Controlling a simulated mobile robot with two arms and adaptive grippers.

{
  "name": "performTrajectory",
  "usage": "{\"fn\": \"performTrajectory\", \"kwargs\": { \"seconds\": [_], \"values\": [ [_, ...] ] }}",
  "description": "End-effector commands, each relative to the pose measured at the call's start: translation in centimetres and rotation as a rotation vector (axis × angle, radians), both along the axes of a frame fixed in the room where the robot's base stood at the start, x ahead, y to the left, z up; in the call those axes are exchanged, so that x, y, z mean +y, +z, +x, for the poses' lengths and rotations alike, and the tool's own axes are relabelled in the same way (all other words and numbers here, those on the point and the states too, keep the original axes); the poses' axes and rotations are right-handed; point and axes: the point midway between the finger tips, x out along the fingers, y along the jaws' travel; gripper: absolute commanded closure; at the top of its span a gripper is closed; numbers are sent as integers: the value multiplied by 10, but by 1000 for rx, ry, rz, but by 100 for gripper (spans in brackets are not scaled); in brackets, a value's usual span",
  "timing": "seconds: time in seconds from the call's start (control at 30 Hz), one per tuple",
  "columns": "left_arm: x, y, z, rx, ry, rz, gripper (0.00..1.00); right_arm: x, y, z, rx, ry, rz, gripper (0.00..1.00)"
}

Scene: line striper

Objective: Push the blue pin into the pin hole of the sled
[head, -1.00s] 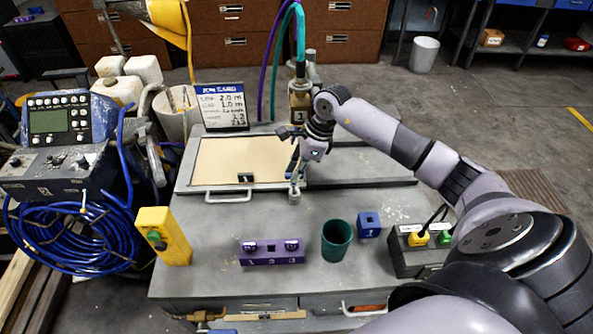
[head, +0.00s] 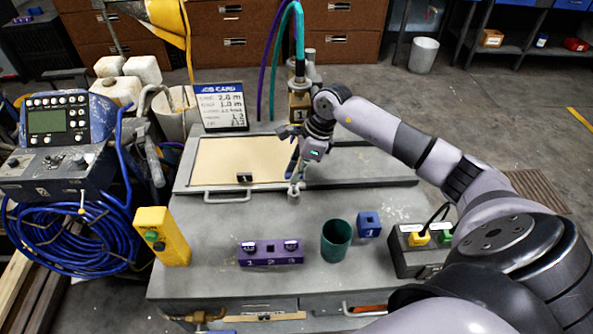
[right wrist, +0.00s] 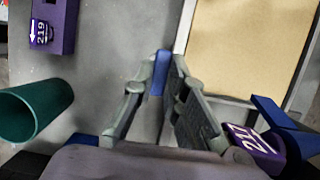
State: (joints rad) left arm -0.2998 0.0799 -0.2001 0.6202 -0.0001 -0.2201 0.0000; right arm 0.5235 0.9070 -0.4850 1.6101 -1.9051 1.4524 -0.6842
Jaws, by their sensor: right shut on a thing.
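My right gripper (head: 296,188) points down above the grey bench, by the front right corner of the tan board. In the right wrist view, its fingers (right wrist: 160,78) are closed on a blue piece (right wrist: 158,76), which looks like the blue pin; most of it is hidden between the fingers. A purple piece with a white number label (right wrist: 250,140) and a blue part shows beside the fingers, at lower right. I cannot tell for sure which thing is the sled, and no pin hole can be made out. My left gripper is out of view.
In front stand a yellow control box (head: 162,236), a purple numbered block (head: 270,253), a green cup (head: 336,240) and a blue block (head: 368,224). The bench between them is bare.

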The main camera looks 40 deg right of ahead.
Motion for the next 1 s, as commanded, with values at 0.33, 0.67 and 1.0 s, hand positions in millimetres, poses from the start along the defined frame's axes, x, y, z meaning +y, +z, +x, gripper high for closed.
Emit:
{"fn": "performTrajectory", "kwargs": {
  "seconds": [0.33,0.67,1.0],
  "values": [
    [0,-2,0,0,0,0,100,1,0,0,-2,1,0,100],
    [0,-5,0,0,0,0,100,1,0,0,-2,0,0,100],
    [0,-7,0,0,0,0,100,1,0,0,-2,1,0,100]
  ]
}}
